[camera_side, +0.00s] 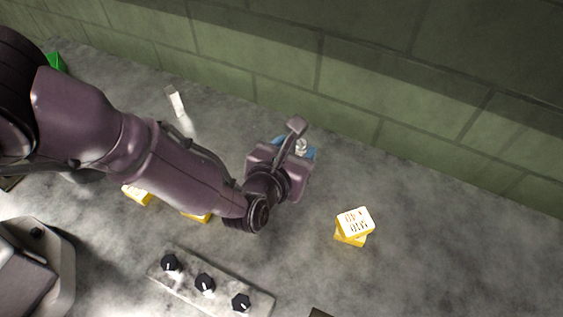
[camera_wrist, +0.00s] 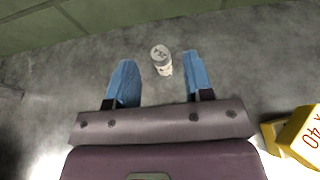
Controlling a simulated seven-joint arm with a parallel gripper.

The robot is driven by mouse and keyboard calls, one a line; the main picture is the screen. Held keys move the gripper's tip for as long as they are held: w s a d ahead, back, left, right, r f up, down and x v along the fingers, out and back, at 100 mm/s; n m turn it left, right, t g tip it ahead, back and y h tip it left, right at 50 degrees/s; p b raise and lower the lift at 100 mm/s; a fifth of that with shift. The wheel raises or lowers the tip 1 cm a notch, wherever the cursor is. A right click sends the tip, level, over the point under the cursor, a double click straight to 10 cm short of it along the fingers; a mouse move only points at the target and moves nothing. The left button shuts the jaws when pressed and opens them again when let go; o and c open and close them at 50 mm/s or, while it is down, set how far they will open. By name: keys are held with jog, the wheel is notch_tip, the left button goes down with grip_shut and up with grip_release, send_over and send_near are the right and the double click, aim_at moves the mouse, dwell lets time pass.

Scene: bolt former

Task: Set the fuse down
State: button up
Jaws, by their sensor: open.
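The fuse is most likely the small whitish cylinder (camera_wrist: 162,60) with dark print on its end, seen in the wrist view between and slightly beyond my fingertips. It appears to stand upright on the grey surface, with a gap to each finger. My gripper (camera_wrist: 158,82) is open, its two blue fingers apart on either side of it.
A stack of yellow boxes with white printed tops (camera_side: 354,224) stands to the right, also at the wrist view's right edge (camera_wrist: 303,138). More yellow boxes (camera_side: 137,195) lie under my arm. A panel with three black knobs (camera_side: 222,292) is in front. A green brick wall (camera_side: 350,75) runs behind.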

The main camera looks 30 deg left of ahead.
jog(key=v, duration=0.6)
jog(key=shift+s+r, duration=0.1)
jog(key=w+a+r+n+g+y, duration=0.2)
jog(key=w+a+r+n+y, duration=0.25)
jog(key=a+r+n, duration=0.55)
jog(key=s+a+r+n+g+y, duration=0.1)
jog(key=s+a+r+n+g, duration=0.1)
jog(key=a+r+n, duration=0.4)
jog(key=s+a+r+n+g+y, duration=0.2)
jog(key=a+r+n+g, duration=0.15)
jog(key=a, duration=0.55)
jog(key=s+a+r+n+h, duration=0.3)
jog(key=s+a+r+n, duration=0.1)
jog(key=s+n, duration=0.4)
jog(key=s+a+r+n+h, duration=0.4)
jog(key=s+n, duration=0.4)
jog(key=s, duration=0.1)
jog(key=shift+s+r, duration=0.2)
jog(key=shift+s, duration=0.05)
